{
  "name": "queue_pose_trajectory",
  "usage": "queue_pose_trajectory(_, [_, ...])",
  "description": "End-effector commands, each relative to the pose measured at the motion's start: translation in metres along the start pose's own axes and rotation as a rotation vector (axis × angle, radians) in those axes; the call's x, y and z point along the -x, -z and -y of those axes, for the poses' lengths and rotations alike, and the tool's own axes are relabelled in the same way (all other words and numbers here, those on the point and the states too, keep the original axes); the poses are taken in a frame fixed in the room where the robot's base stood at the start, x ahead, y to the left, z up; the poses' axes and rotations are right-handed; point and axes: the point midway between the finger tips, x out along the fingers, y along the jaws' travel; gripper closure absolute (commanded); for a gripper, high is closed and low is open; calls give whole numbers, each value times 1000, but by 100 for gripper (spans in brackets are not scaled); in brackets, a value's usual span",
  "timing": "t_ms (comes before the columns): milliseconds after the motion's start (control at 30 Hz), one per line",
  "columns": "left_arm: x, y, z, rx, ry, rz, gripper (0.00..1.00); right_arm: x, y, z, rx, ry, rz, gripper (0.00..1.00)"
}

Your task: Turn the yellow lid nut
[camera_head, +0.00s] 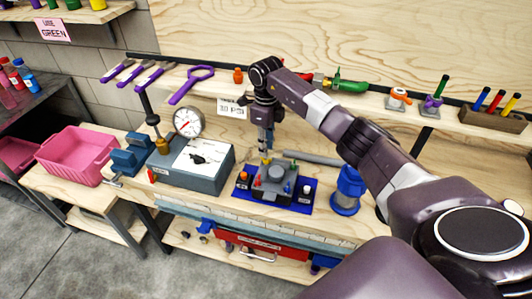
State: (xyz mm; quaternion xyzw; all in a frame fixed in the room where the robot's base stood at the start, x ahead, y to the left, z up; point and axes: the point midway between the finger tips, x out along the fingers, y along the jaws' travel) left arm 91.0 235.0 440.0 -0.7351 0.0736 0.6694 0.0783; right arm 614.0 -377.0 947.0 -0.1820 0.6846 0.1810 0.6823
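A grey block-shaped unit (273,193) sits on a dark blue mat (297,207) on the workbench, with a round grey cap and small coloured parts around it. A small yellow piece (266,161), which looks like the yellow lid nut, shows at its back left. My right gripper (265,151) points straight down just above or at this yellow piece. Its fingertips are small and close together here, so I cannot tell whether they touch the piece or are shut. My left gripper is not in view.
A grey box with a dial gauge (188,122) stands left of the unit. A blue cylinder (347,190) stands at its right, and a grey tube (310,158) lies behind. A pink bin (76,155) is at far left. A shelf with tools (375,105) runs behind my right arm.

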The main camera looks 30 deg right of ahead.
Motion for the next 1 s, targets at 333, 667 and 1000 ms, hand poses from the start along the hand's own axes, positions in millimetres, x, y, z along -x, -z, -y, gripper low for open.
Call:
queue_pose_trajectory(333, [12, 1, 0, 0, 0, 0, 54, -39, -1, -1, 1, -2, 3, 78])
queue_pose_trajectory(667, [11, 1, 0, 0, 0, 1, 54, -42, -1, -1, 1, -1, 3, 83])
queue_pose_trajectory(1000, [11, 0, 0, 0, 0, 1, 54, -41, -1, -1, 1, 0, 3, 100])
